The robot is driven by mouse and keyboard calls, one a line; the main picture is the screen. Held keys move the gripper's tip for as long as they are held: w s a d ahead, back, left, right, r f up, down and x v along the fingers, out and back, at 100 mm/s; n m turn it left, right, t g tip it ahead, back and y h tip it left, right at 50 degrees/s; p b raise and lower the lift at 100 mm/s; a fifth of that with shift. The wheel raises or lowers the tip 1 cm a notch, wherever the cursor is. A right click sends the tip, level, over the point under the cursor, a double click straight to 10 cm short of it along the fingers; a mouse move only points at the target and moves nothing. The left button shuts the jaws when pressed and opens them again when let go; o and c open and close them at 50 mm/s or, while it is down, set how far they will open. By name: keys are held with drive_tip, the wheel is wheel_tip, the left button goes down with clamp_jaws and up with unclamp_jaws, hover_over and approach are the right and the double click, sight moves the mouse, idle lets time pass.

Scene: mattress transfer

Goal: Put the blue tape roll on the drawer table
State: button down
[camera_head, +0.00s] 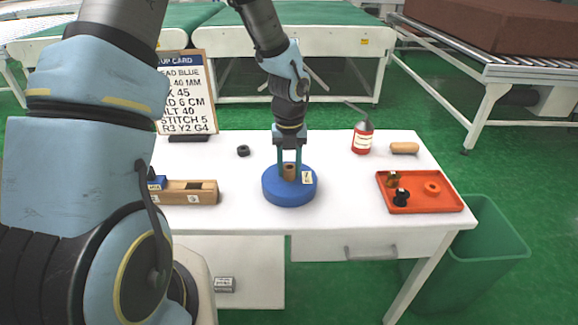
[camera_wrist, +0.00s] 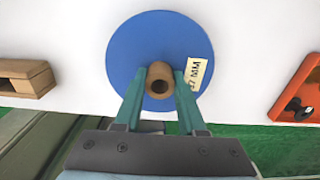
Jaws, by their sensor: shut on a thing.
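The blue tape roll (camera_head: 287,192) is a flat blue disc with a brown core and a pale label, over the middle of the white drawer table (camera_head: 340,190). My gripper (camera_head: 289,172) points down at it, with a finger on each side of the brown core. In the wrist view the tape roll (camera_wrist: 150,45) fills the top middle, and my gripper (camera_wrist: 157,90) is shut on its core. I cannot tell whether the roll touches the tabletop. The table's drawer (camera_head: 365,246) is closed.
An orange tray (camera_head: 420,206) with small parts is at the right. A green bin (camera_head: 490,240) stands beside the table.

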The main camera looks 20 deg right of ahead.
drive_tip(key=shift+f, duration=0.15)
drive_tip(key=c, duration=0.5)
unclamp_jaws()
wheel_tip(320, 180, up, 12)
drive_tip(key=shift+r+b, duration=0.2)
drive_tip(key=shift+b, duration=0.2)
drive_tip(key=s+a+m, duration=0.2)
drive_tip(key=a+m, duration=1.1)
drive_tip(key=m, duration=0.3)
drive_tip(key=s+a+m+t, duration=0.1)
drive_tip(key=s+a+m, duration=0.2)
drive_tip(key=a+m, duration=1)
drive_tip(key=shift+a+r+m+t, duration=0.15)
drive_tip(key=shift+r+m+t, duration=0.15)
drive_tip(key=shift+m, duration=1.9)
